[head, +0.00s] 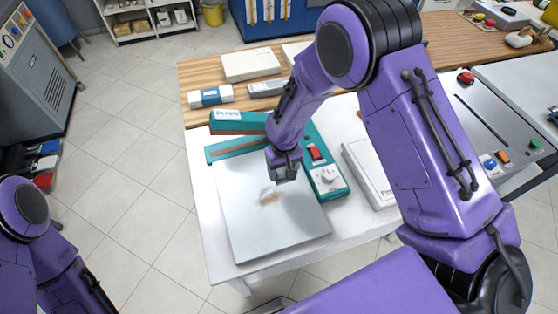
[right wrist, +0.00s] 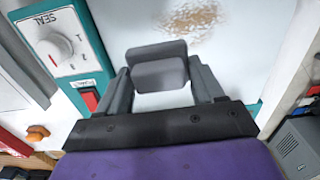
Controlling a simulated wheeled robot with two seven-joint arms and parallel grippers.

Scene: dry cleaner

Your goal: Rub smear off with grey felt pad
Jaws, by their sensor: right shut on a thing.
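A brown smear (head: 270,197) lies on the pale metal plate (head: 250,235) of a teal sealing machine (head: 328,178). The speckled smear also shows at the top of the right wrist view (right wrist: 192,20). My right gripper (head: 284,170) is over the plate, just beyond the smear in the head view. It is shut on the grey felt pad (right wrist: 160,70), a small block between its fingers in the right wrist view. The smear is uncovered and a little apart from the pad in the picture; I cannot tell whether the pad touches the plate. My left gripper is out of frame.
The machine's red switch (head: 315,153) and white dial (head: 326,175) are close to my right gripper. Boxes (head: 250,64) stand on the wooden counter behind. A white box (head: 368,172) lies right of the machine. Tiled floor is free at left.

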